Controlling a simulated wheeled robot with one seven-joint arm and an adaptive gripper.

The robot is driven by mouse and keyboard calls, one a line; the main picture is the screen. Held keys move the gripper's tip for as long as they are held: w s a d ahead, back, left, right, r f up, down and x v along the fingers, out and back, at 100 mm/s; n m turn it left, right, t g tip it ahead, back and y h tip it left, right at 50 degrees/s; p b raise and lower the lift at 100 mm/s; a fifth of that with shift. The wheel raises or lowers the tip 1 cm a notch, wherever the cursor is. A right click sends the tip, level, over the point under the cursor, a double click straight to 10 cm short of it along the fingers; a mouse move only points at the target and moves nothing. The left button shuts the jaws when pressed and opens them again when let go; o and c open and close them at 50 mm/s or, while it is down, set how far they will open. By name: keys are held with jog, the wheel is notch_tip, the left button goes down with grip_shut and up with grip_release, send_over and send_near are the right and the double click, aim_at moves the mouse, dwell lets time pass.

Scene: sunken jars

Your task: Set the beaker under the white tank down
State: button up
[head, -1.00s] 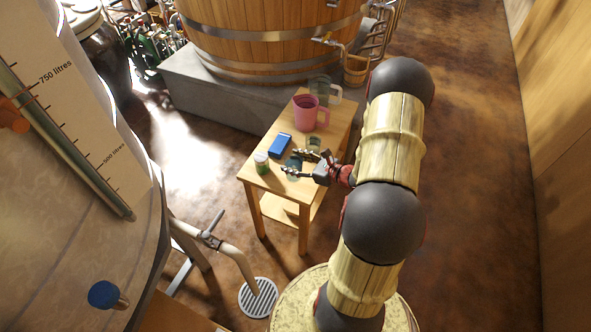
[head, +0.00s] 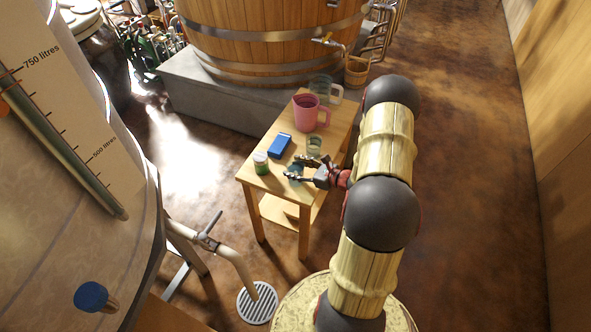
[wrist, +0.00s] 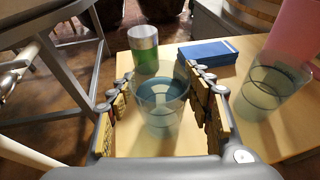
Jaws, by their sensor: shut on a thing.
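My gripper (head: 299,168) is shut on a clear glass beaker (wrist: 161,105) with bluish liquid in it. The beaker is upright between the fingers in the wrist view and also shows in the head view (head: 294,171). It is over the near part of a small wooden table (head: 268,187); I cannot tell whether its base touches the top. The white tank (head: 75,250), with a litre scale, stands at the left. Its pale pipe (head: 235,262) comes down over a round floor drain (head: 257,303).
On the table are a green-and-white jar (head: 261,164), a blue box (head: 279,145), a second glass (head: 314,145), a pink jug (head: 306,112) and a larger clear jug (head: 322,88). A wooden vat (head: 270,35) stands behind. Brown floor lies open at the right.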

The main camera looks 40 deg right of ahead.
jog(key=o, duration=1.5)
jog(key=shift+f, duration=0.1)
